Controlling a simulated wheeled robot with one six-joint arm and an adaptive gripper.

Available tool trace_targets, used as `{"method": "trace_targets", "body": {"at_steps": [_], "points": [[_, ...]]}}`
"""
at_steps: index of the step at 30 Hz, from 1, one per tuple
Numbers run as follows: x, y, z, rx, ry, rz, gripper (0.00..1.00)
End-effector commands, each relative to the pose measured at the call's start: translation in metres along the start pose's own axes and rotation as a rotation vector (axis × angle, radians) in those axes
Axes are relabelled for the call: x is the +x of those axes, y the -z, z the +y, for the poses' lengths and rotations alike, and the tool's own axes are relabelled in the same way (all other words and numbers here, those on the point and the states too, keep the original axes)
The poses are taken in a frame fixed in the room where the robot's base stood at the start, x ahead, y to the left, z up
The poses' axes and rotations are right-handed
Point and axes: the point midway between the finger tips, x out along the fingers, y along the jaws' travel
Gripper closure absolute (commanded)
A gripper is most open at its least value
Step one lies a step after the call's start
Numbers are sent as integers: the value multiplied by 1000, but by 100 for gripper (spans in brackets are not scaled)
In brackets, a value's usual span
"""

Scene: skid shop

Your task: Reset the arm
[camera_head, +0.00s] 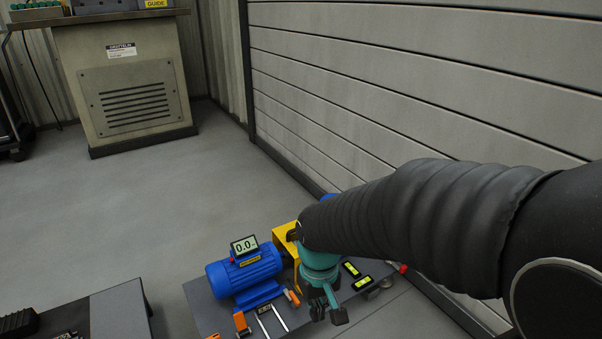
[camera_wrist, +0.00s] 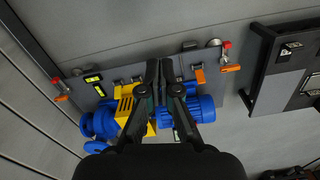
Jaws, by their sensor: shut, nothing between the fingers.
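My gripper (camera_head: 328,312) hangs below the black-sleeved arm at the front of the skid in the head view. In the wrist view my gripper (camera_wrist: 162,68) has its dark fingers together with nothing between them. Below it lies the grey skid (camera_head: 207,306) with a blue motor (camera_head: 232,278) and a yellow guard (camera_head: 284,241). The wrist view shows the motor (camera_wrist: 203,108) right of the fingers, and the guard (camera_wrist: 124,101) and a blue pump (camera_wrist: 97,124) to their left. In the head view my arm hides most of the pump.
A display reading 0.0 (camera_head: 244,245) stands over the motor. Orange-handled parts (camera_head: 241,322) and yellow-green levels (camera_head: 362,283) lie along the skid's front. A dark bench (camera_head: 120,308) is at lower left. A panelled wall (camera_head: 400,80) runs behind; floor (camera_head: 130,210) is clear.

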Motion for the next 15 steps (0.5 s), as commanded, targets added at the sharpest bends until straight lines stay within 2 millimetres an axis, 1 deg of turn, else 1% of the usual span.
{"method": "trace_targets", "body": {"at_steps": [1,3,9,15], "points": [[-15,-10,7,21,0,27,100],[-29,-23,16,45,-1,57,100],[-66,-60,37,119,-8,151,100],[-99,-95,54,198,-25,269,100]]}}
